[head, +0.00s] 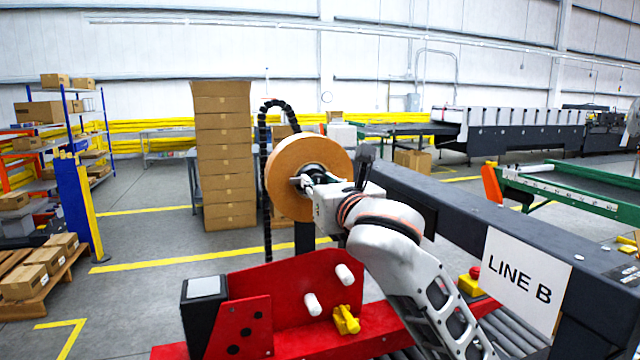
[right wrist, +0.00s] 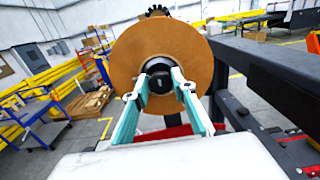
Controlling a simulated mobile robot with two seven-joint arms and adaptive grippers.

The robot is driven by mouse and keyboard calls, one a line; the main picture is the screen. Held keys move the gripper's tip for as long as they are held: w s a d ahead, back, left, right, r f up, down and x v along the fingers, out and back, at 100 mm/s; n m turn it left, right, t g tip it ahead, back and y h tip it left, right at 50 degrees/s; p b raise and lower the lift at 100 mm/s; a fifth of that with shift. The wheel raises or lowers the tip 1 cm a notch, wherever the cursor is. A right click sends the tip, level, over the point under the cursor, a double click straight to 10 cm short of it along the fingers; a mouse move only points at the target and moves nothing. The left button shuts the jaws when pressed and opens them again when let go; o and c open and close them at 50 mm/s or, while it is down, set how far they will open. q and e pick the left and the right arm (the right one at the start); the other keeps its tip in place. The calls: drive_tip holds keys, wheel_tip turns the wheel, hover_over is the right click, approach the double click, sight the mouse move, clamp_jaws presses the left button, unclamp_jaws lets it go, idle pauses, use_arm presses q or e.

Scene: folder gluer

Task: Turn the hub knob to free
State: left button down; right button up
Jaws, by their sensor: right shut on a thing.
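The hub knob (right wrist: 160,79) is a small black piece at the centre of a large brown tape roll (right wrist: 122,65). In the head view the roll (head: 285,205) stands upright on the machine, and the knob is mostly hidden behind my right gripper (head: 304,182). In the right wrist view, my right gripper's two fingertips (right wrist: 160,84) lie on either side of the knob and are shut on it. The knob's setting cannot be read in either view. My left gripper is not in view.
A red machine bracket (head: 283,290) with white rollers and a yellow knob (head: 346,320) sits below the roll. A dark beam with a LINE B sign (head: 525,280) runs along the right. Stacked cartons (head: 222,160) stand behind at the left, with open floor around them.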

drive_tip(key=m, duration=0.4)
drive_tip(key=shift+m, duration=0.4)
drive_tip(key=m, duration=0.4)
drive_tip(key=shift+d+f+m, duration=0.1)
drive_tip(key=shift+m, duration=0.2)
drive_tip(key=shift+f+m, duration=0.15)
drive_tip(key=shift+m, duration=4.15)
drive_tip(key=o, duration=1.1)
